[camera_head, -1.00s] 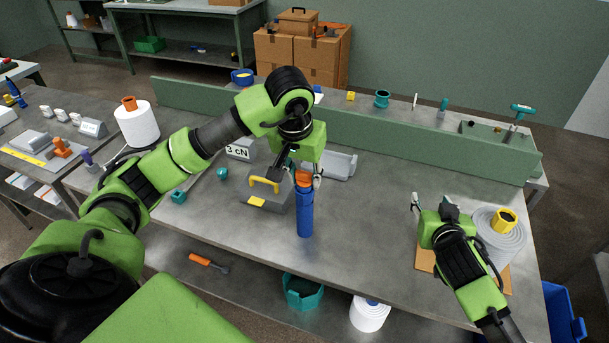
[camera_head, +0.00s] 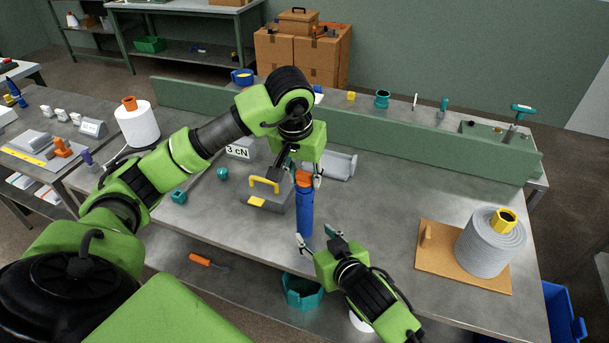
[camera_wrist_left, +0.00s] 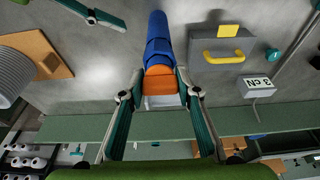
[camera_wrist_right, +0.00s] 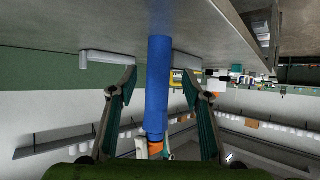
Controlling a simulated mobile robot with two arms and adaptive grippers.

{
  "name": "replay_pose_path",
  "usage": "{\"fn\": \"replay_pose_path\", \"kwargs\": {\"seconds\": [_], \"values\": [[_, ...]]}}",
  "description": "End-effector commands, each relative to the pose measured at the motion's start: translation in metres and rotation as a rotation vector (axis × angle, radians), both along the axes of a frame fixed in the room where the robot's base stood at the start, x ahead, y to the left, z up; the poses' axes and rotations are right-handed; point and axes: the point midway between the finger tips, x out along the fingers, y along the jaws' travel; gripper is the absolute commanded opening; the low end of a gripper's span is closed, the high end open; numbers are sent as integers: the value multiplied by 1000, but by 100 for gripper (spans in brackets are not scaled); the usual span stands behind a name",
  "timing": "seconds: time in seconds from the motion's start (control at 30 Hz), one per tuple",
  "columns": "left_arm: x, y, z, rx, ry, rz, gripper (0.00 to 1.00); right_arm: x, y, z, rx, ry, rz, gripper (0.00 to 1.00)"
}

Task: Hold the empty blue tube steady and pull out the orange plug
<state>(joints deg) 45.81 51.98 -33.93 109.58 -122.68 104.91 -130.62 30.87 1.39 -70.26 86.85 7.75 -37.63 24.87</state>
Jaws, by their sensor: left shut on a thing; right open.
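The blue tube (camera_head: 305,212) stands upright near the table's front edge, with the orange plug (camera_head: 303,178) at its top. My left gripper (camera_head: 305,174) is shut on the orange plug from above and behind. The left wrist view shows the plug (camera_wrist_left: 160,84) between the fingers and the blue tube (camera_wrist_left: 158,40) beyond it. In the right wrist view the blue tube (camera_wrist_right: 157,85) runs between the spread fingers; I see no clear contact.
A grey box with a yellow handle (camera_head: 264,184) stands close left of the tube. A cone of grey yarn (camera_head: 489,250) stands on a brown board (camera_head: 432,259) at the right. The table (camera_head: 390,210) between tube and board is clear. A teal bin (camera_head: 303,292) sits below.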

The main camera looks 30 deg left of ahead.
Motion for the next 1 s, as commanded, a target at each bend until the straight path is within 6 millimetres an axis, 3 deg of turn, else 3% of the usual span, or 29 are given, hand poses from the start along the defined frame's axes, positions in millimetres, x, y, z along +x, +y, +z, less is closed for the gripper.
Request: {"fn": "replay_pose_path", "kwargs": {"seconds": [0.5, 1.0], "values": [[0, 0, 0, 0, 0, 0, 10, 35, 51, -33, -1, 0, -2, 44], [0, 0, 0, 0, 0, 0, 10, 41, 60, -39, 1, -1, -1, 44]]}}
